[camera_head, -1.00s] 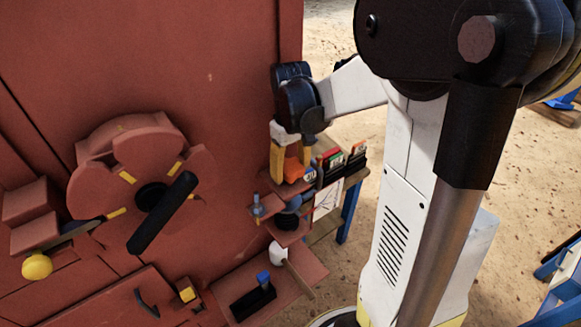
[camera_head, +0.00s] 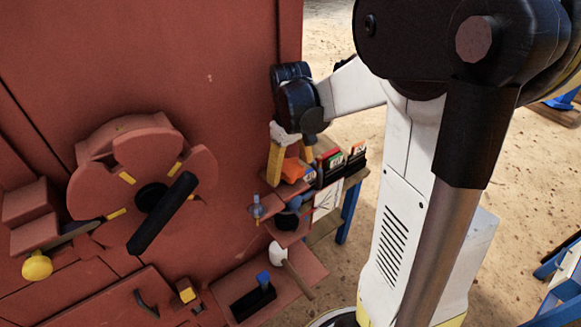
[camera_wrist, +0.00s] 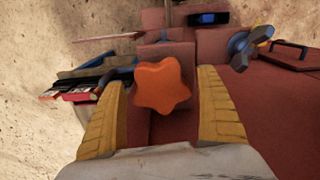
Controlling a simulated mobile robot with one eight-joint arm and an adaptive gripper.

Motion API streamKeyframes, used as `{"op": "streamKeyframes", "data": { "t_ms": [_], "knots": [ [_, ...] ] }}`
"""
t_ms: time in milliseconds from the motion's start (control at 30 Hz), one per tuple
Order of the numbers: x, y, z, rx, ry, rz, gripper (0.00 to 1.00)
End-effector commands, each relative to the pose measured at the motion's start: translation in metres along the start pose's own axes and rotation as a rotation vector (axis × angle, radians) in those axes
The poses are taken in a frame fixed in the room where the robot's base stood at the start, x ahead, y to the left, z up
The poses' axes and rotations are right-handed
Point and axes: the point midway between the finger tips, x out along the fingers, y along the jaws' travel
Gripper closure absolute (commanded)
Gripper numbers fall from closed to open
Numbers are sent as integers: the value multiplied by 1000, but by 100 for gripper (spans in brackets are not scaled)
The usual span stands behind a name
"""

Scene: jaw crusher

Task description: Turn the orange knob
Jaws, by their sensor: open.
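The orange knob (camera_wrist: 162,84) is star-shaped and sits on a red-brown block of the machine. In the wrist view it lies between the two yellow fingers of my gripper (camera_wrist: 160,108), which is open with a finger on each side and gaps between. In the head view the orange knob (camera_head: 293,170) shows partly, just right of a yellow finger of my gripper (camera_head: 289,160). The wrist hides part of it there.
The red machine panel (camera_head: 200,70) fills the left, with a large wheel with a black handle (camera_head: 160,212). A blue-grey valve handle (camera_wrist: 245,48) is near the knob. A table (camera_head: 345,185) with books stands behind it.

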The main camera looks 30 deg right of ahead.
Motion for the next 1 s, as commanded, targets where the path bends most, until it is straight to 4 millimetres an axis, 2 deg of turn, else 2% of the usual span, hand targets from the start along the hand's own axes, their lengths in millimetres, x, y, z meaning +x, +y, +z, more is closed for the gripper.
{"op": "streamKeyframes", "data": {
  "t_ms": [167, 500, 633, 800, 1000],
  "knots": [
    [-12, 0, 0, 0, 0, 0, 15],
    [-84, 0, 0, 0, 0, 0, 15],
    [-106, 0, 0, 0, 0, 0, 15],
    [-119, 0, 0, 0, 0, 0, 15],
    [-120, 0, 0, 0, 0, 0, 15]
  ]
}}
